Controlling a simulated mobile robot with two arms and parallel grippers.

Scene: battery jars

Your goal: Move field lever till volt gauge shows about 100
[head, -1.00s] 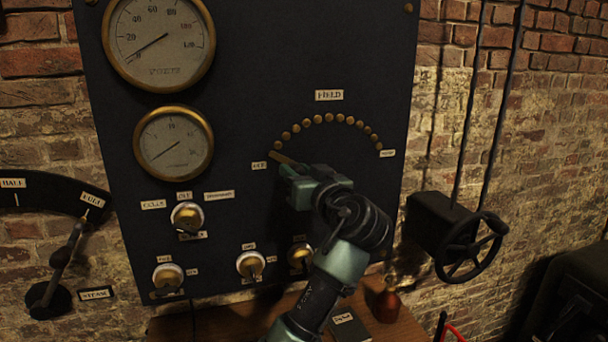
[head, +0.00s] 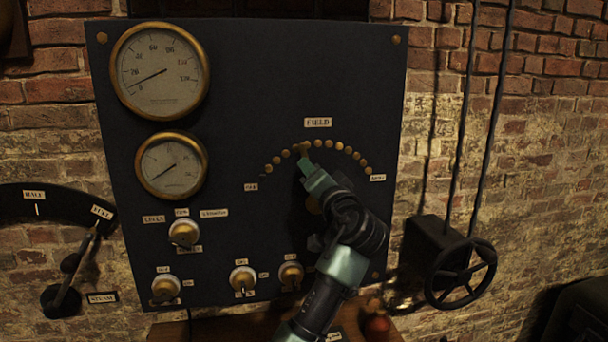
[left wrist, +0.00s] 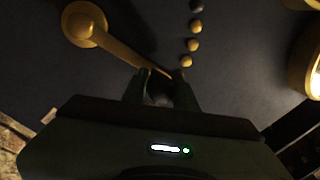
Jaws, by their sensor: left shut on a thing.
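The field lever is a brass arm; its tip (head: 303,148) shows at the upper middle of the stud arc in the head view. In the left wrist view the lever (left wrist: 125,50) runs from its round pivot to my fingers. My left gripper (head: 309,166) is shut on the lever near its outer end; its fingers also show in the left wrist view (left wrist: 160,92). The large brass-rimmed gauge (head: 160,70), scaled to about 120, has its needle between 0 and 20. Its name is too blurred to read. My right gripper is not in view.
A smaller gauge (head: 171,167) sits below the large one, its needle low. Several knobs, one of them (head: 184,233) at left, line the lower panel. A black handwheel (head: 461,272) is at right and a steam lever (head: 72,267) at left.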

